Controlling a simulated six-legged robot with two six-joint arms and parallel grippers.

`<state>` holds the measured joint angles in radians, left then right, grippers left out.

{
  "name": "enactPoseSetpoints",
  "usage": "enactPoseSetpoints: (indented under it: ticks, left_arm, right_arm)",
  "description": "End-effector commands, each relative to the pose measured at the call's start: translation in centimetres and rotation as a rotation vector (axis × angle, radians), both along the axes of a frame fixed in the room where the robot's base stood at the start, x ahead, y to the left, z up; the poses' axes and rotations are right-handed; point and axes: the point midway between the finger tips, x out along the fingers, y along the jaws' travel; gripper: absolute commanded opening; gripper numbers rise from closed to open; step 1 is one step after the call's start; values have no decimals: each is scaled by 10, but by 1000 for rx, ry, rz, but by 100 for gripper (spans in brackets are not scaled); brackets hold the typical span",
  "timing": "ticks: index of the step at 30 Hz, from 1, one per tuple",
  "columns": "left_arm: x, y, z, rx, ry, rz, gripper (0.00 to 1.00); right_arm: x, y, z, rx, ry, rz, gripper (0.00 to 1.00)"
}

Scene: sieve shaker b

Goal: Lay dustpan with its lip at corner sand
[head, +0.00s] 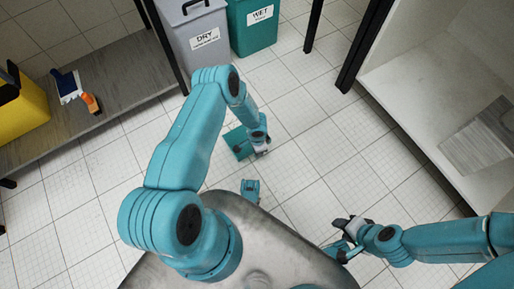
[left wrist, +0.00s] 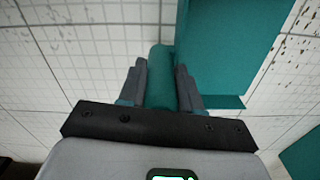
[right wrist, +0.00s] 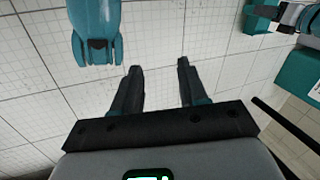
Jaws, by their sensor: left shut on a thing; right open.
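The teal dustpan (head: 236,141) is in the middle of the head view, over or on the tiled floor. My left gripper (head: 262,146) is at its right side. In the left wrist view the gripper (left wrist: 161,72) is shut on the dustpan's round handle (left wrist: 162,90), and the flat pan (left wrist: 228,45) extends up and right. Dark specks that look like sand (left wrist: 289,46) lie on the floor right of the pan. I cannot tell whether the lip touches the floor. My right gripper (head: 342,236) is open and empty; it also shows in the right wrist view (right wrist: 159,66).
A grey DRY bin (head: 199,38) and a teal WET bin (head: 254,28) stand at the back. A low shelf (head: 110,85) at left holds a yellow container (head: 22,106) and a blue and orange tool (head: 68,86). An open white cabinet (head: 420,75) stands at right. Floor between is mostly clear.

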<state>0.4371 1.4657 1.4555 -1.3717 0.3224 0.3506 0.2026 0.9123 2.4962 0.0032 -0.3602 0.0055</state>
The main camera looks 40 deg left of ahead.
Motion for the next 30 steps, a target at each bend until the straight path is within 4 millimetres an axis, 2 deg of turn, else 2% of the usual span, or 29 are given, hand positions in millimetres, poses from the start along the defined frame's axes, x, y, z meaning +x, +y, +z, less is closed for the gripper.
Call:
enactPoseSetpoints:
  ticks: [1,4,16,17,18,19,27,30]
  left_arm:
    - [-1,0,-15,0,1,1,0]
    - [0,0,-31,0,1,1,0]
    - [0,0,-35,1,1,0,0]
    - [0,0,-34,0,1,0,40]
    - [0,0,-33,0,1,0,53]
    - [-1,0,-33,0,1,0,59]
    - [0,0,-32,0,1,0,59]
    - [0,0,-24,0,0,0,59]
  right_arm:
    - [3,-1,-10,-2,-9,-2,43]
    - [10,-2,-19,-7,-33,-6,43]
    - [14,-3,-21,-9,-46,-6,43]
    - [14,-3,-20,-9,-47,-6,43]
    - [14,-3,-19,-9,-46,-6,43]
    - [14,-3,-19,-9,-46,-6,43]
    - [13,-3,-19,-8,-45,-6,43]
    - [11,-2,-12,-7,-37,-5,43]
